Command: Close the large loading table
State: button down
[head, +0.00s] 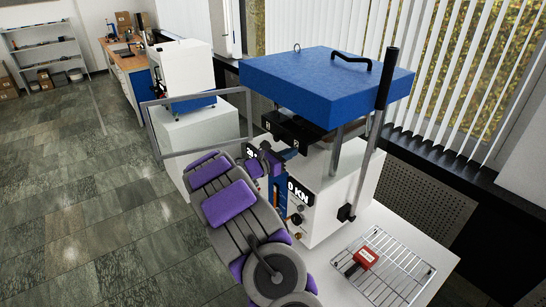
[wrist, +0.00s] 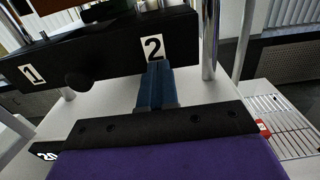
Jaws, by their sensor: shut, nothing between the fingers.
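The large press has a blue top (head: 325,80) and a white body with a "0 KN" display (head: 300,192). Its black loading table (head: 283,124) sticks out under the blue top. In the wrist view its black front (wrist: 105,52) spans the upper part, with white labels "1" and "2" and a round dark knob (wrist: 79,80) between them. My gripper (head: 272,160) is below and in front of this table. In the wrist view my gripper's blue fingers (wrist: 155,70) are shut and empty, with the tips just under label "2". I cannot tell whether they touch the front.
A wire rack (head: 385,268) with a red block (head: 365,258) lies on the white table at the right. A dark lever (head: 385,85) stands at the press's right side. A grey frame (head: 152,130) and a smaller white press (head: 183,70) are at the left. The floor at left is clear.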

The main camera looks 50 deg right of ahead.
jog(key=x, duration=0.3)
jog(key=shift+s+d, duration=0.15)
jog(key=shift+d, duration=0.25)
jog(key=shift+r+p, duration=0.1)
jog(key=shift+p, duration=0.2)
jog(key=shift+r, duration=0.1)
jog(key=v, duration=1.5)
jog(key=s+a+r+m+g+y+b, duration=0.25)
jog(key=s+a+m+y, duration=0.45)
jog(key=s+a+m, duration=0.6)
jog(key=s+a+f+t+y+b, duration=0.1)
jog(key=s+a+f+y+b, duration=0.1)
jog(key=s+a, duration=0.3)
jog(key=s+a+f+m+t+y+b, duration=0.1)
jog(key=s+a+y, duration=0.4)
jog(key=a, duration=0.9)
jog(key=s+a+f+m+t+y+b, duration=0.1)
jog(key=s+a+f, duration=0.4)
jog(key=a, duration=0.5)
jog(key=s+t+y+b, duration=0.1)
jog(key=s+y+b, duration=0.1)
jog(key=shift+f+t+y, duration=0.3)
jog(key=shift+f+t, duration=0.05)
